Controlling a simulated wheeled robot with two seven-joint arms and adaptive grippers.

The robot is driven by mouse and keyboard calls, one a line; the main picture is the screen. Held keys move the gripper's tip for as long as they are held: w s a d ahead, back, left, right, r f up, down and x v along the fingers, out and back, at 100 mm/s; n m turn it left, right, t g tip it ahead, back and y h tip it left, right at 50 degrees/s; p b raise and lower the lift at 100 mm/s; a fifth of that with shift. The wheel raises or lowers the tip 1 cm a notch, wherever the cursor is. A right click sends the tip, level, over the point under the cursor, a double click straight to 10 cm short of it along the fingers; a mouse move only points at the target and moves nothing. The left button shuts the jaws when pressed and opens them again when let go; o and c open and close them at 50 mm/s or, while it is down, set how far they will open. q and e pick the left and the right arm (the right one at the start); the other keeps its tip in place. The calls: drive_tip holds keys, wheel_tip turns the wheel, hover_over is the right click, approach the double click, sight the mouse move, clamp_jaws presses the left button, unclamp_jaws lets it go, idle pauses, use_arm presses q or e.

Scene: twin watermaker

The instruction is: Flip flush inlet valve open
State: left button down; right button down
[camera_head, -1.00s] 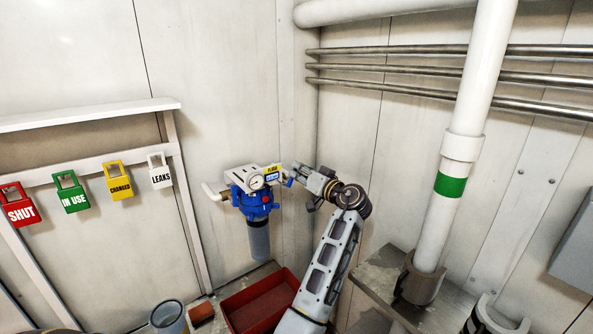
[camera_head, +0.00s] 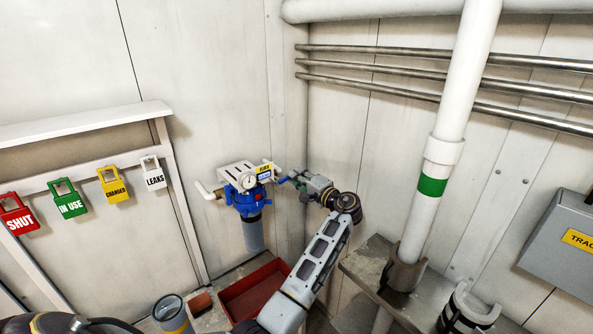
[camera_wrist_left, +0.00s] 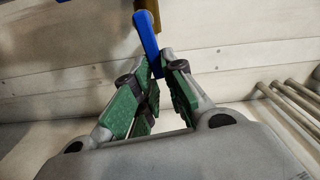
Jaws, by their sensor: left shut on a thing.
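The blue filter unit (camera_head: 248,205) with its gauge, white bracket and yellow label hangs on the far wall in the head view. The blue valve lever (camera_head: 283,179) sticks out at its right side, at the tips of my left gripper (camera_head: 296,180). In the left wrist view, the lever (camera_wrist_left: 147,35) stands upright with its lower end between the fingertips of my left gripper (camera_wrist_left: 156,70). The green-padded fingers are shut on it. The valve body behind the lever is hard to make out. My right gripper is in neither view.
Coloured lock tags, such as the red one (camera_head: 17,214), hang at the left.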

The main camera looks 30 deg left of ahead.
use_arm(q)
drive_tip(key=shift+f+m+p, duration=0.5)
drive_tip(key=shift+m, duration=0.4)
drive_tip(key=c, duration=1.8)
unclamp_jaws()
drive_tip(key=shift+w, duration=0.1)
drive_tip(key=shift+o, duration=0.2)
drive_tip(key=v, duration=1.2)
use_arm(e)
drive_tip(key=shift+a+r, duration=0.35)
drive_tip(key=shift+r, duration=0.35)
use_arm(q)
drive_tip(key=shift+f, duration=0.1)
